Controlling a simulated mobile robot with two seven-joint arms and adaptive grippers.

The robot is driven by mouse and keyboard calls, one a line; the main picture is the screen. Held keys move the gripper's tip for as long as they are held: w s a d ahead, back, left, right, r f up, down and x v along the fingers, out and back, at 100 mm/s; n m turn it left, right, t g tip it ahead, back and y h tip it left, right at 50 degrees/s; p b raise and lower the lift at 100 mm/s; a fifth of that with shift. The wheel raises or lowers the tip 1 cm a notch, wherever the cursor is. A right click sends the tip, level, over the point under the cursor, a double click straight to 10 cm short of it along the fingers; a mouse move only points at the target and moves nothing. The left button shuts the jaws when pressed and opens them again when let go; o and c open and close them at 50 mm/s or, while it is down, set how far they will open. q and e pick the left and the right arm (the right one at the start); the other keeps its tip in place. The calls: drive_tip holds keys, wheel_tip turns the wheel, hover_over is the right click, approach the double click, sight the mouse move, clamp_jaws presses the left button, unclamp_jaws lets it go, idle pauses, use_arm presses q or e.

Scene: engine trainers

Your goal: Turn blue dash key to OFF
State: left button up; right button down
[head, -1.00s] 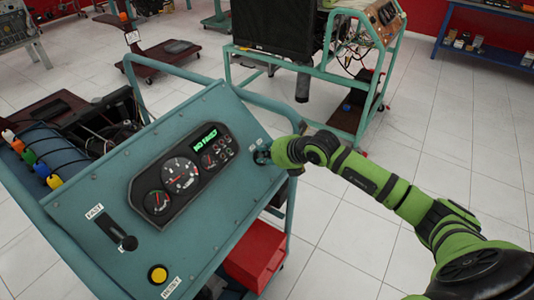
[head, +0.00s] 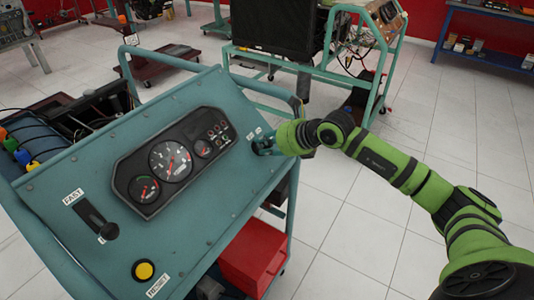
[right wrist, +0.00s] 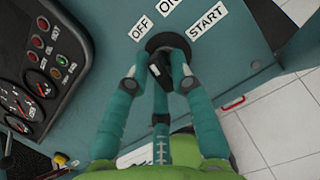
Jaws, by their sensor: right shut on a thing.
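The dash key (right wrist: 157,69) sits in a dark round switch (right wrist: 166,42) on the teal panel. OFF (right wrist: 141,28), ON and START (right wrist: 206,22) labels surround the switch. My right gripper (right wrist: 164,72) is shut on the key, with teal fingers on both sides of it. The key looks dark and mostly hidden, so its exact angle is hard to tell. In the head view my right gripper (head: 264,144) is at the panel's right end and covers the key. My left gripper is not in view.
The gauge cluster (head: 172,160) shows no lit readout. A slider (head: 97,219) and a yellow RESET button (head: 143,270) are on the panel. A teal tube rail edges the panel. A red box (head: 252,258) sits below.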

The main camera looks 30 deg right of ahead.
drive_tip(key=shift+w+d+r+n+b, duration=0.1)
drive_tip(key=shift+d+r+n+b, duration=0.1)
drive_tip(key=shift+n+b, duration=0.5)
drive_tip(key=shift+w+d+r+n+b, duration=0.1)
drive_tip(key=shift+r+n+b, duration=0.05)
drive_tip(key=shift+n+b, duration=0.5)
drive_tip(key=shift+r+y, duration=0.1)
drive_tip(key=shift+y, duration=0.2)
drive_tip(key=shift+a, duration=0.1)
drive_tip(key=c, duration=1.1)
unclamp_jaws()
drive_tip(key=shift+n, duration=0.25)
drive_tip(key=shift+c, duration=0.2)
drive_tip(key=shift+a+f, duration=0.1)
drive_tip(key=shift+f, duration=0.2)
drive_tip(key=shift+f, duration=0.1)
drive_tip(key=v, duration=1.2)
